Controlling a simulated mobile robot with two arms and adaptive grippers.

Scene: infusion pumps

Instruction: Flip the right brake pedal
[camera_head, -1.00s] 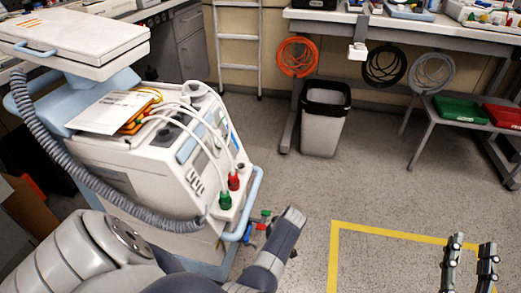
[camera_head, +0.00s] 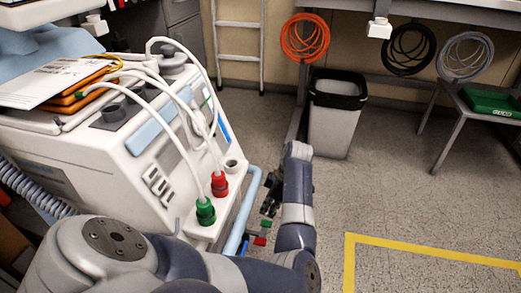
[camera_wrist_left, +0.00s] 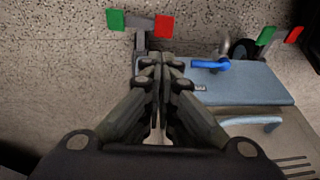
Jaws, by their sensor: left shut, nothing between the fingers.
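A brake pedal with a green end and a red end (camera_wrist_left: 140,22) shows at the top of the left wrist view, just beyond my fingertips. A second green and red pedal (camera_wrist_left: 280,35) is at the top right, beside a caster. In the head view one pedal (camera_head: 261,239) shows at the cart's lower right corner. I cannot tell which of the two pedals it is. My left gripper (camera_wrist_left: 160,62) is shut and empty, pointing at the first pedal's stem; I cannot tell whether it touches. It also shows in the head view (camera_head: 270,194). My right gripper is out of view.
The white pump cart (camera_head: 100,150) stands at the left, with a light blue rail (camera_head: 242,210) and cables with green and red plugs. A blue lever (camera_wrist_left: 210,64) is by its base. A bin (camera_head: 333,125) stands behind. Floor with yellow tape (camera_head: 430,252) is clear at right.

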